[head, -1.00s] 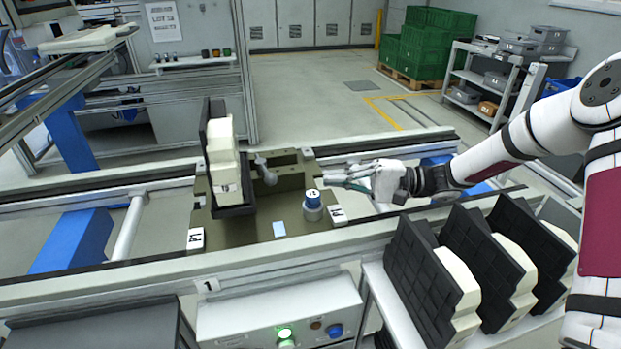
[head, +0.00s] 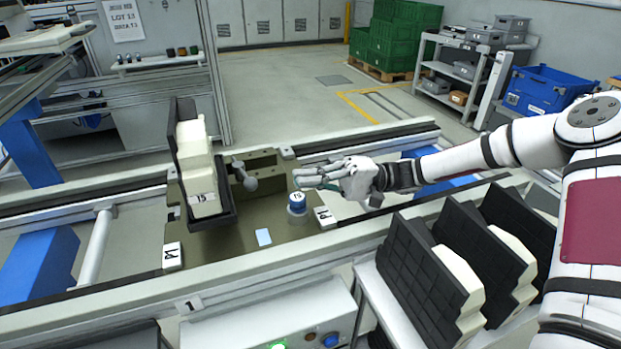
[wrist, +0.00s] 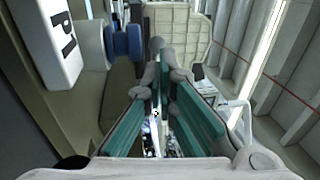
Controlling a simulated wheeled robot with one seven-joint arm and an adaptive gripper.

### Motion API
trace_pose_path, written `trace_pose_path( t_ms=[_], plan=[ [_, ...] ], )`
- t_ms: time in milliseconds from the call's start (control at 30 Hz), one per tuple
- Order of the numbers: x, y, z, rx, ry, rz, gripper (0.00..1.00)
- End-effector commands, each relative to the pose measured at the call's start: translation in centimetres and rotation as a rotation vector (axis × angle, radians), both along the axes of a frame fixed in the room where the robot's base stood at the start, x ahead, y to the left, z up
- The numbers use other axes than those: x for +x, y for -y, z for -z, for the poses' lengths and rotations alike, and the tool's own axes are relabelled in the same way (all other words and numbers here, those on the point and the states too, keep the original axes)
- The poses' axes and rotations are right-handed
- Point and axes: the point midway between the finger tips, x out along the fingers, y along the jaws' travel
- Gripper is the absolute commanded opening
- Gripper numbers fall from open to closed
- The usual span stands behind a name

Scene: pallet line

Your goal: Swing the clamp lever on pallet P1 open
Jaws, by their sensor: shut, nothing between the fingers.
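Pallet P1 (head: 232,237) is an olive plate on the conveyor with white P1 labels. The grey clamp lever (head: 243,177), with a rounded knob, stands on it just right of the black-backed cream part (head: 197,165). My gripper (head: 300,176) is shut and empty, right of the lever and above the blue-capped post (head: 297,198). The wrist view shows its teal-padded fingers (wrist: 163,82); contact with the lever cannot be told there, but the head view shows a gap.
The blue cap (wrist: 127,40) and a P1 label (wrist: 62,48) lie close left of the fingers in the wrist view. A rack of black-and-cream parts (head: 430,275) stands at front right. The front conveyor rail (head: 120,293) runs before the pallet. The floor behind is open.

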Motion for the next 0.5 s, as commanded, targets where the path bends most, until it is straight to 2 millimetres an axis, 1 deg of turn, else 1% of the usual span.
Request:
trace_pose_path(
  t_ms=[33,200,333,500],
  plan=[
    [-0.3,-1.0,-0.3,0.0,-0.001,-0.004,0.0],
    [-1.0,-3.7,-0.8,0.0,0.0,-0.003,0.0],
    [-1.3,-5.2,-1.1,0.0,-0.002,-0.002,0.0],
    [-1.5,-6.2,-1.3,0.0,-0.001,0.0,0.0]
  ],
)
